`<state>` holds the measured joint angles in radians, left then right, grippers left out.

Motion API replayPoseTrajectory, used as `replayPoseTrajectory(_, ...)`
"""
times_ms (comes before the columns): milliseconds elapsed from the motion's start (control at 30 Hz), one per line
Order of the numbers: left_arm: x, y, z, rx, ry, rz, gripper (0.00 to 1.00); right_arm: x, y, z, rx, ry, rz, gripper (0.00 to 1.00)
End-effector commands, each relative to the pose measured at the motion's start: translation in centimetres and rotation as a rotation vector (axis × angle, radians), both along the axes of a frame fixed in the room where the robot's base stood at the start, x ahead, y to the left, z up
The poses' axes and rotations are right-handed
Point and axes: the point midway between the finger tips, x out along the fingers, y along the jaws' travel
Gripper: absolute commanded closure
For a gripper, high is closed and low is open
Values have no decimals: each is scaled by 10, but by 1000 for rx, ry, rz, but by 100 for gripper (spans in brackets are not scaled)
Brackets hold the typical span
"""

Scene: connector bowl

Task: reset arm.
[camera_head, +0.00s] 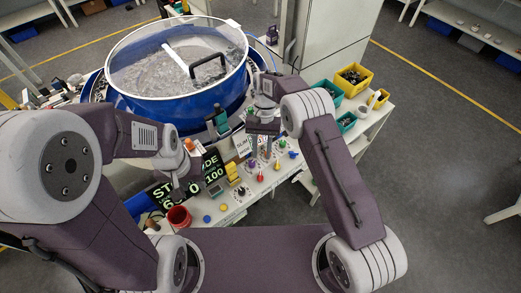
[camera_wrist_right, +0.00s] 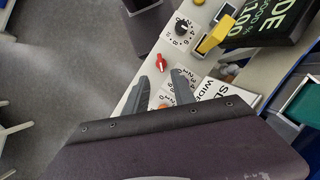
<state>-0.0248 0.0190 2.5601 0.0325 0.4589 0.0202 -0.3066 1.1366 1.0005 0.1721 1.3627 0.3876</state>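My right gripper (camera_head: 263,148) hangs over the front control panel of the machine, pointing down, in the head view. In the right wrist view its two grey fingers (camera_wrist_right: 162,84) stand apart with nothing held between them. A red knob (camera_wrist_right: 161,63) on a white dial plate lies just beyond the fingertips. My left arm reaches in from the left, and its gripper end (camera_head: 190,150) is over the panel's left part. Its fingers are too small and partly hidden to tell whether they are open.
A large blue bowl (camera_head: 187,104) with a clear lid and black handle stands behind the panel. A yellow bin (camera_head: 352,80) and green bins (camera_head: 325,93) stand on the right. Panel knobs, a yellow switch (camera_wrist_right: 216,35) and a display (camera_wrist_right: 268,22) are close to the right gripper. Open floor lies right.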

Motion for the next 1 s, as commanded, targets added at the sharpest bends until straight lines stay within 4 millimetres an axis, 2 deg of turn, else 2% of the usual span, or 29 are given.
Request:
replayPoseTrajectory(333,0,0,-3,0,0,0,64,5,-4,2,4,-12,-13,69)
replayPoseTrajectory(367,0,0,-5,0,0,0,64,10,-6,8,9,-30,-21,69)
replayPoseTrajectory(467,0,0,-12,0,0,0,64,30,-18,47,32,-114,-59,69)
replayPoseTrajectory(533,0,0,-18,0,0,0,64,24,-37,76,32,-138,-94,69)
replayPoseTrajectory(633,0,0,-26,0,0,0,64,4,-66,103,23,-184,-137,69)
replayPoseTrajectory(700,0,0,-31,0,0,0,64,-17,-87,114,17,-227,-153,69)
replayPoseTrajectory(767,0,0,-34,0,0,0,64,-38,-104,117,9,-267,-155,69)
replayPoseTrajectory(867,0,0,-40,0,0,0,64,-82,-129,109,-6,-333,-137,69)
replayPoseTrajectory(1000,0,0,-42,0,0,0,64,-142,-150,81,-24,-396,-60,69)
